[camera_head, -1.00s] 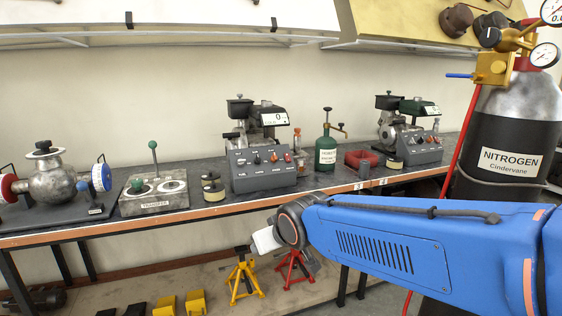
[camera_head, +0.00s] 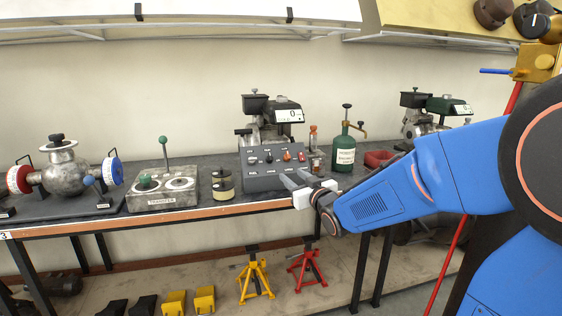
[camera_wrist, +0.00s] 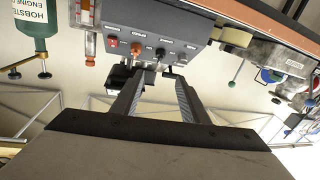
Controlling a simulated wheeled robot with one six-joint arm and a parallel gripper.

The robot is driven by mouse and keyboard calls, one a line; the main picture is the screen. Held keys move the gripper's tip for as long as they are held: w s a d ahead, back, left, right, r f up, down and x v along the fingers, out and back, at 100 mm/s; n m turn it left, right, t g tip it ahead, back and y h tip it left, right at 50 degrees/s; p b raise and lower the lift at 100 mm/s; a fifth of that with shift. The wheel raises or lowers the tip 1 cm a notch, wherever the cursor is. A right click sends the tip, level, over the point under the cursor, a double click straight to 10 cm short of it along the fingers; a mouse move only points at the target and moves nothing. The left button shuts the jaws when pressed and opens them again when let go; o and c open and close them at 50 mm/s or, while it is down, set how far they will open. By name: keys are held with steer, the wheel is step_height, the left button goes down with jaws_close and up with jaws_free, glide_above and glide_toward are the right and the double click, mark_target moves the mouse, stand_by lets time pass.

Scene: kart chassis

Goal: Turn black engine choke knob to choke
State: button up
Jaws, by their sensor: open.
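A grey control panel (camera_head: 262,183) with small black knobs and orange-red ones stands on the bench, below a machine with a white display (camera_head: 288,116). A black knob (camera_head: 269,158) sits near the middle of its face. In the wrist view, which is upside down, the panel (camera_wrist: 190,22) shows a red knob (camera_wrist: 113,42), an orange knob (camera_wrist: 136,48) and a black knob (camera_wrist: 159,54). The labels are too small to read, so I cannot tell which knob is the choke.
A green bottle (camera_head: 343,150) and a small orange-topped vial (camera_head: 313,138) stand right of the panel. A container (camera_head: 223,184) and a TRANSFER box (camera_head: 165,190) stand to its left. A second machine (camera_head: 428,115) is farther right. The bench edge (camera_head: 150,218) runs below my gripper.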

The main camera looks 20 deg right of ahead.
mark_target(272, 160)
steer(key=w+a, duration=0.1)
steer(key=w, duration=0.4)
steer(key=w+a, duration=0.1)
steer(key=w, duration=0.5)
steer(key=w+a, duration=0.1)
steer(key=w, duration=0.4)
steer(key=shift+w, duration=0.35)
steer(key=shift+c, duration=0.6)
jaws_close()
